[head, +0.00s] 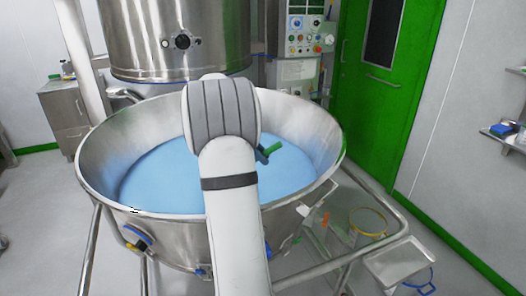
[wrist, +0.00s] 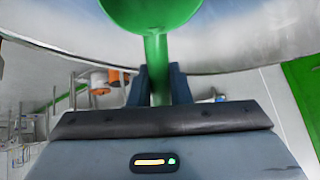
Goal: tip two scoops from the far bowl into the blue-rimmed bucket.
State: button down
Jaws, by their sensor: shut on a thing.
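A wide steel bowl (head: 100,165) holding pale blue material (head: 160,175) fills the middle of the head view; it is the only open bowl I clearly see. My gripper (wrist: 159,85) is shut on the handle of a green scoop (wrist: 150,14). In the head view, part of the green scoop (head: 276,148) shows over the bowl, right of my arm, which hides most of the gripper. I cannot tell whether the scoop holds anything. A blue rim (head: 421,284), perhaps of the blue-rimmed bucket, shows low at the right, partly hidden by a steel plate.
A clear container with a yellow rim (head: 368,222) stands right of the bowl, behind a tubular steel frame (head: 318,271). A large steel vessel (head: 220,45) stands behind the bowl. A control panel (head: 306,40) and green door (head: 383,95) are at the back right.

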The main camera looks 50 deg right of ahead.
jog(key=shift+f+g+h+b, duration=0.6)
jog(key=shift+f+b, duration=2.3)
jog(key=shift+f, duration=10.9)
jog(key=w+a+f+p, duration=0.2)
jog(key=w+a+p, duration=0.1)
jog(key=w+p, duration=0.2)
jog(key=shift+w+f+p, duration=0.15)
jog(key=shift+f+p, duration=0.15)
jog(key=shift+p, duration=0.45)
jog(key=shift+r+p, duration=0.1)
jog(key=shift+p, duration=0.2)
jog(key=shift+r, duration=0.1)
